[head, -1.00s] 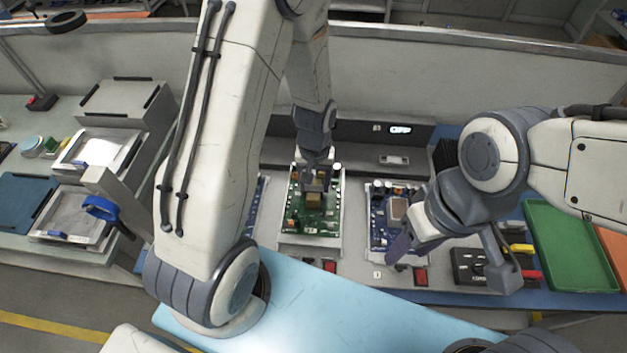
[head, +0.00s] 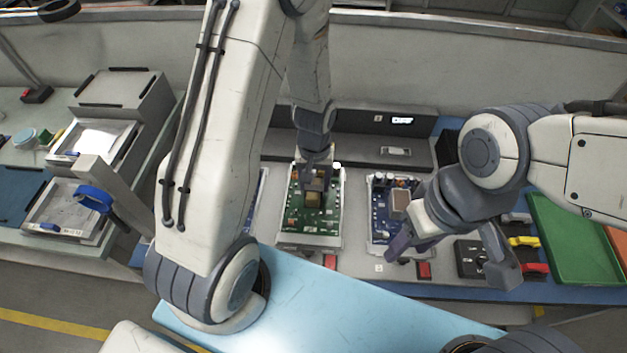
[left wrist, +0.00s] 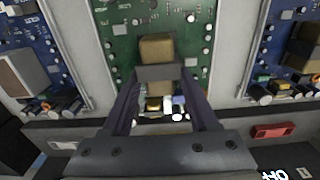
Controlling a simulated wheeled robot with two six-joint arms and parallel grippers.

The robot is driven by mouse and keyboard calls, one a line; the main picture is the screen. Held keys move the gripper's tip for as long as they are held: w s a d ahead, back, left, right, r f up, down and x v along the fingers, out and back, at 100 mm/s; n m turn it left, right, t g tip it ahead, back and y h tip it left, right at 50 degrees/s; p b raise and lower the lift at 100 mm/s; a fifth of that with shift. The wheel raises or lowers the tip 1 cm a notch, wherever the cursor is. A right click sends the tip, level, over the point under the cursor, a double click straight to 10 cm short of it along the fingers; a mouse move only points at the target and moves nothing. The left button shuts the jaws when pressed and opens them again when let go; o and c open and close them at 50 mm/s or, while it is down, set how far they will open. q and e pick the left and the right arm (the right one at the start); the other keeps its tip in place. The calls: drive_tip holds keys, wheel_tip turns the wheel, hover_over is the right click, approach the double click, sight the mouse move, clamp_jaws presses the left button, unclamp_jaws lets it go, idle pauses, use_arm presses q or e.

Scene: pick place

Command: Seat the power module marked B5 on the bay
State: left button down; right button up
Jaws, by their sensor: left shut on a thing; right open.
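My left gripper (head: 316,172) is over the upper part of the green circuit board (head: 305,226). In the left wrist view its fingers (left wrist: 158,88) are closed on a module with a tan block (left wrist: 158,48) and a grey bar. The module is over the green board; I cannot tell whether it touches the board or is fully seated. No B5 marking can be read. My right gripper (head: 452,258) is open and empty, in front of the right-hand blue board (head: 381,215).
Another blue board (left wrist: 20,65) lies beside the green one, partly hidden by my left arm in the head view. A grey back rail carries a lit display (head: 402,120). A green tray (head: 570,245) is at the right. Grey trays (head: 65,215) stand at the left.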

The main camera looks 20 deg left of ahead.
use_arm(q)
drive_tip(key=shift+f+b, duration=0.55)
drive_tip(key=shift+f, duration=0.5)
idle(1.7)
drive_tip(key=shift+c, duration=0.4)
unclamp_jaws()
drive_tip(key=shift+s, duration=0.1)
drive_tip(key=c, duration=0.4)
drive_tip(key=shift+o, duration=0.2)
drive_tip(key=shift+r+p, duration=3.2)
drive_tip(key=shift+r, duration=0.35)
